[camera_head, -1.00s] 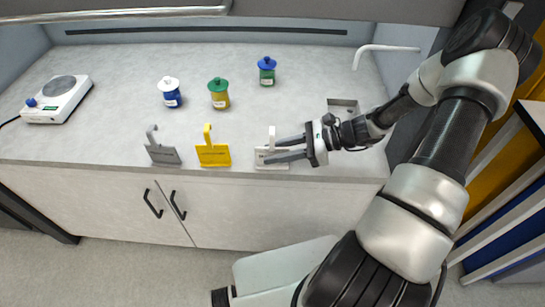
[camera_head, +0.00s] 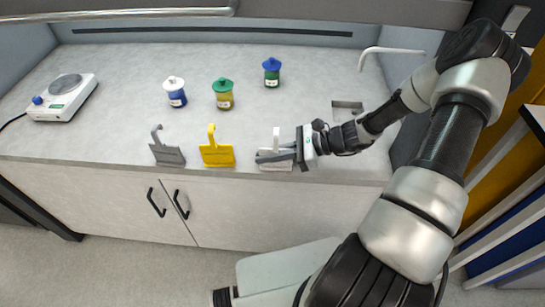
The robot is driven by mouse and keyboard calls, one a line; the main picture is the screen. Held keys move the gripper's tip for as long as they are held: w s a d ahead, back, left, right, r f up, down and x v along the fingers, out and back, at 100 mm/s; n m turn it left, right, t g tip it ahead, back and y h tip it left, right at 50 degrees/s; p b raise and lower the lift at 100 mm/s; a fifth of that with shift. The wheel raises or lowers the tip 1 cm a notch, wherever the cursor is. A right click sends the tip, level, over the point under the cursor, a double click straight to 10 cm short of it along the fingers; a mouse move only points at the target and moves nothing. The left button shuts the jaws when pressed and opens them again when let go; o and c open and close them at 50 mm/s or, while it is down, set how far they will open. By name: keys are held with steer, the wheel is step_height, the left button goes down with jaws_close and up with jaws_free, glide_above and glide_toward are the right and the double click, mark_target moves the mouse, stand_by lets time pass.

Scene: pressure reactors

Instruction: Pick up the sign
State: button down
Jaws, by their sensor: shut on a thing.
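Three small signs with hooked tops stand in a row near the front edge of the bench. The grey sign (camera_head: 168,154) is on the left, the yellow sign (camera_head: 217,156) in the middle and the white sign (camera_head: 275,164) on the right. My gripper (camera_head: 280,154) reaches in from the right and is shut on the white sign. Its fingers cover part of the sign's face. The white sign looks upright, with its lower edge at or close to the bench top; I cannot tell if it touches.
Three lidded jars stand behind the signs: white-lidded blue (camera_head: 175,92), green-lidded yellow (camera_head: 223,93) and blue-lidded green (camera_head: 271,71). A sink (camera_head: 347,108) with a white faucet (camera_head: 388,51) is at the right.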

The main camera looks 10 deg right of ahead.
step_height(320, 180, up, 10)
steer(key=shift+r+p, duration=0.1)
steer(key=shift+p, duration=0.3)
stand_by(0.4)
step_height(320, 180, up, 6)
steer(key=w+d+m+t+h+p, duration=0.2)
steer(key=m+t+p, duration=0.2)
steer(key=p, duration=0.1)
steer(key=f+n+g+b, duration=0.1)
steer(key=f, duration=0.1)
steer(key=s+a+f+n+g+y+b, duration=0.1)
steer(key=f+b, duration=0.1)
steer(key=s+a+f+n+g+y+b, duration=0.1)
steer(key=f+n+g+b, duration=0.1)
steer(key=shift+f, duration=0.1)
steer(key=shift+f, duration=4.8)
steer(key=shift+f+b, duration=0.15)
steer(key=shift+b, duration=0.15)
